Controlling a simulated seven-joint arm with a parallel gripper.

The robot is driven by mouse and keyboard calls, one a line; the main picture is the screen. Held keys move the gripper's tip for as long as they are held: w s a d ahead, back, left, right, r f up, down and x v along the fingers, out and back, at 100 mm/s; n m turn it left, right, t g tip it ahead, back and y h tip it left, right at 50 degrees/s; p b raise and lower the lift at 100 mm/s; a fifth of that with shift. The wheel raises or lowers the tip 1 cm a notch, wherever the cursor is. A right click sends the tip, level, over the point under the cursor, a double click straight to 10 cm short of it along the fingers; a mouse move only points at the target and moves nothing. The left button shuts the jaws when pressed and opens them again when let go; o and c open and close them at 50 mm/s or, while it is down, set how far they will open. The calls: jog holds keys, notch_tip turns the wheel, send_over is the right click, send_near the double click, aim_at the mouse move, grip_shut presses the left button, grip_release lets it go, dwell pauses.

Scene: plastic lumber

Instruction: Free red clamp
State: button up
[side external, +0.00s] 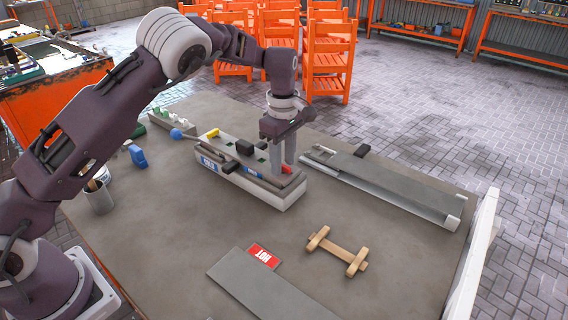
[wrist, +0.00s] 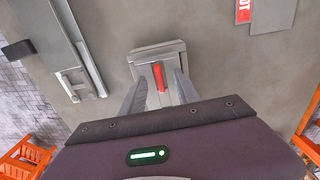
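The red clamp (side external: 287,169) sits at the right end of a long grey fixture (side external: 262,193) on the table. It also shows in the wrist view (wrist: 159,77) as a narrow red bar on the grey end of the fixture. My gripper (side external: 283,158) points down over that end. In the wrist view my gripper (wrist: 161,78) is open, with one finger on each side of the red clamp and a visible gap to each. I cannot tell how far the fingertips are above the fixture. The rest of the fixture is hidden below my gripper in the wrist view.
Yellow (side external: 213,133) and black (side external: 245,147) clamps stand along the fixture. A long grey profile (side external: 385,185) lies to the right. A wooden piece (side external: 337,250), a red HOT sign (side external: 263,256) and a grey plate (side external: 275,290) lie in front, with bare table between.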

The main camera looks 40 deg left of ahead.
jog(key=shift+r, duration=3.45)
jog(key=s+a+r+m+t+h, duration=0.25)
jog(key=s+r+m, duration=0.65)
jog(key=s+r, duration=0.9)
jog(key=s+f+m+t, duration=0.1)
jog(key=s+f+m, duration=0.1)
jog(key=s, duration=0.4)
jog(key=s+f+m+t+y, duration=0.1)
jog(key=s+f+m, duration=0.1)
jog(key=s+m, duration=0.2)
jog(key=s+d+f+m+t+y, duration=0.1)
jog(key=s+f+m, duration=0.2)
jog(key=s, duration=0.5)
jog(key=shift+s, duration=0.2)
